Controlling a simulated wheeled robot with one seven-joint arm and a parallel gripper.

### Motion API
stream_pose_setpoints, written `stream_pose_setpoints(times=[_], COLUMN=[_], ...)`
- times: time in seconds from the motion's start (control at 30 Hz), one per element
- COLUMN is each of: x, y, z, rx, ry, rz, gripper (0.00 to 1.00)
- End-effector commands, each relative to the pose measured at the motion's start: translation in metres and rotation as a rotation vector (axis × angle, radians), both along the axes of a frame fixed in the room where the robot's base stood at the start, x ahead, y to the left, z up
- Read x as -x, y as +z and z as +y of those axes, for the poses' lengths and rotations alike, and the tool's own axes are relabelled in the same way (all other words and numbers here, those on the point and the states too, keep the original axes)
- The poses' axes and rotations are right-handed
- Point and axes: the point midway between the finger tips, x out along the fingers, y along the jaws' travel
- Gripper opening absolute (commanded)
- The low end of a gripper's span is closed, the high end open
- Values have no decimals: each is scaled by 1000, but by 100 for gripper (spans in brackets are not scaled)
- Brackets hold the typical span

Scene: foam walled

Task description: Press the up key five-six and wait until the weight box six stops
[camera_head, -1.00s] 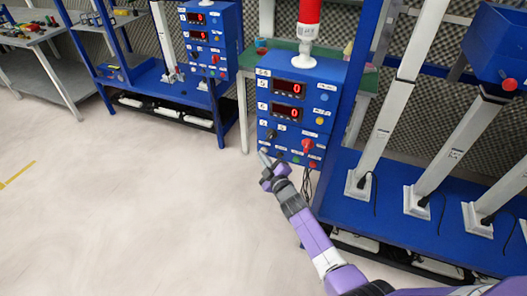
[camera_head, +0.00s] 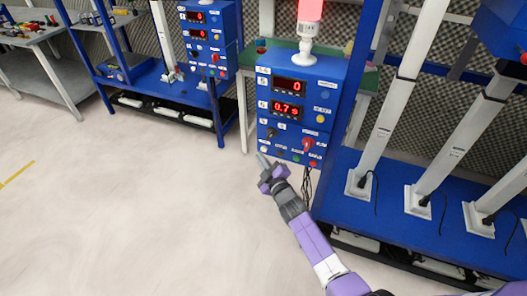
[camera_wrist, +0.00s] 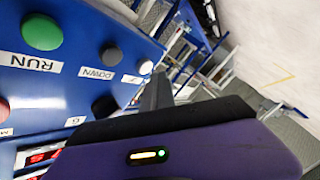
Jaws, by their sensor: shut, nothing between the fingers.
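The blue control panel (camera_head: 298,110) labelled 5-6 stands at centre in the head view. Its upper display (camera_head: 289,86) reads 0 and its lower display (camera_head: 286,110) reads 0.7 s. A white key (camera_head: 264,149) is at its lower left; it also shows in the wrist view (camera_wrist: 145,66), beside the black DOWN key (camera_wrist: 111,55). My gripper (camera_head: 263,160) is shut and empty, its tip at the white key; I cannot tell if it touches. A blue box (camera_head: 503,40) is partly in view at the upper right, above a white column; its number is not readable.
A lit red lamp (camera_head: 311,12) stands on the panel. The green RUN key (camera_wrist: 41,32) is close by in the wrist view. Blue racks with white columns (camera_head: 385,120) fill the right. A second panel (camera_head: 210,40) is behind left. The floor at left is clear.

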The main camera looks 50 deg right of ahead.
Motion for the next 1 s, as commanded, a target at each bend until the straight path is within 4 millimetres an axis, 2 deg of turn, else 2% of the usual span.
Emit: stream_pose_setpoints(times=[0.27,0.6,1.0], x=[1,9,12], y=[-2,-4,-5], z=[2,24,35], rx=[0,0,2], ry=[0,2,-3], rz=[0,-2,-1], gripper=[0,0,0])
